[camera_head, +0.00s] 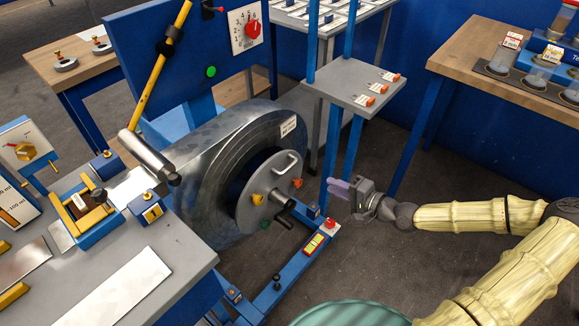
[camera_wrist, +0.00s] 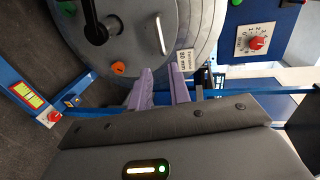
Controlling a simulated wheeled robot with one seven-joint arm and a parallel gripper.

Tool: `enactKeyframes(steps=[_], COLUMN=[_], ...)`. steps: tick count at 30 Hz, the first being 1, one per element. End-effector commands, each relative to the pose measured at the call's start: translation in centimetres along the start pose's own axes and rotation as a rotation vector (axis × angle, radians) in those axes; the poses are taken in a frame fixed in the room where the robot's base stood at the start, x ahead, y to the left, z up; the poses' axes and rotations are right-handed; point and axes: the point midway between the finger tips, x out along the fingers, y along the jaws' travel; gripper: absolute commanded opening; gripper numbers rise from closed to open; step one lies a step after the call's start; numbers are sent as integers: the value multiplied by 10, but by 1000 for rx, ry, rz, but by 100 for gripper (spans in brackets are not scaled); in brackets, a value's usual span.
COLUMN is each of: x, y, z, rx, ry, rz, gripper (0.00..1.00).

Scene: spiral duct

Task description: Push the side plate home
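The side plate (camera_head: 248,213) is a round grey disc with a bar handle (camera_head: 286,164), a yellow knob, an orange knob and a dark crank (camera_head: 284,205). It stands out in front of the steel strip coil (camera_head: 205,190), with a dark gap showing between them. In the wrist view, the plate (camera_wrist: 135,45) fills the upper left, and its handle (camera_wrist: 160,35) lies beyond the fingertips. My gripper (camera_head: 335,187) is right of the plate, apart from it. Its two purple fingers (camera_wrist: 164,75) are slightly apart, with nothing seen between them.
A grey shelf (camera_head: 352,82) on blue posts stands behind my gripper. A grey bench (camera_head: 185,240) is at left and a wooden table (camera_head: 480,50) at right.

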Motion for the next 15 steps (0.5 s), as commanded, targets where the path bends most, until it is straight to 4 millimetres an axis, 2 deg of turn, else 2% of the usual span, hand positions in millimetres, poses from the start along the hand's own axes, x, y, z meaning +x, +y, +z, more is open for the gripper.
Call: enactKeyframes(steps=[7,15], x=[19,59], y=[0,1], z=[0,1], rx=[0,-2], ry=[-3,-4], rz=[0,1], gripper=[19,19])
